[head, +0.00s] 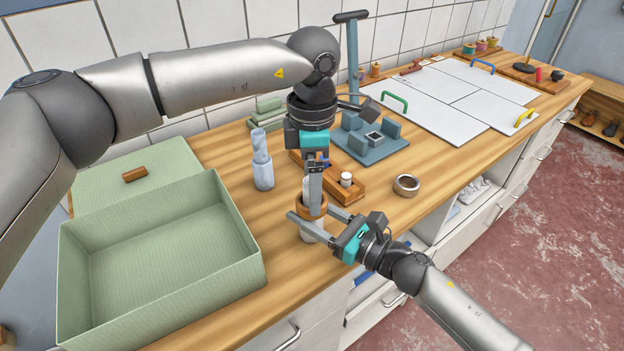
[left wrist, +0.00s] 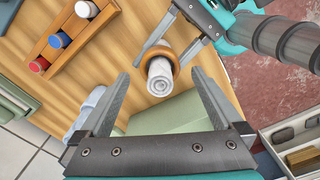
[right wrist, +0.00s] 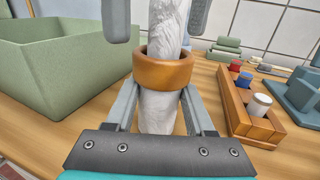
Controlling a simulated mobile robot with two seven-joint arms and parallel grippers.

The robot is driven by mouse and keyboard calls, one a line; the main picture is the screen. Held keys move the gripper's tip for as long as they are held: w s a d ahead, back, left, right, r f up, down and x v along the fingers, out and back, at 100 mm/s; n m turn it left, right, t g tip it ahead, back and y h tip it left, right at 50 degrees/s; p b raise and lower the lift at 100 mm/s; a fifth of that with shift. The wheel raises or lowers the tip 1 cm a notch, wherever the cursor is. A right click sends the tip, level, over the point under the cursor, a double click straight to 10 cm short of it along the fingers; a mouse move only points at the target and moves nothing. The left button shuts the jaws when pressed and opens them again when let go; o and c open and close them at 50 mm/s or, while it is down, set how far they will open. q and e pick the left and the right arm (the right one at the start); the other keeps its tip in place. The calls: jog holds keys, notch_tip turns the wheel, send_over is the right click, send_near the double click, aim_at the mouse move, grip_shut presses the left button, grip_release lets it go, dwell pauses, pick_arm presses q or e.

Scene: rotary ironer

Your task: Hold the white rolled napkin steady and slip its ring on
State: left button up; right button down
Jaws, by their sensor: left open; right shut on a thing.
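The white rolled napkin (head: 309,233) stands upright on the wooden counter. A brown ring (head: 313,208) is around it, with white cloth showing above and below the ring in the right wrist view (right wrist: 163,72). My right gripper (head: 319,217) comes in from the right and is shut on the ring, one finger on each side. My left gripper (left wrist: 168,95) is above, pointing down, with its fingers open and apart on both sides of the napkin's top (left wrist: 160,78). In the head view the left gripper hides part of the napkin's upper end.
A blue-grey roll (head: 262,165) stands left of the napkin. A wooden rack (head: 342,186) with small capped pots is just behind. A metal ring (head: 406,185) lies to the right. A large green box (head: 235,240) fills the left. The counter's front edge is close.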

pick_arm(q)
jog(key=shift+r, duration=0.15)
notch_tip(320, 180, up, 11)
dwell(1.1)
dwell(0.4)
pick_arm(e)
jog(key=shift+c, duration=0.9)
grip_release()
jog(key=v, duration=1.2)
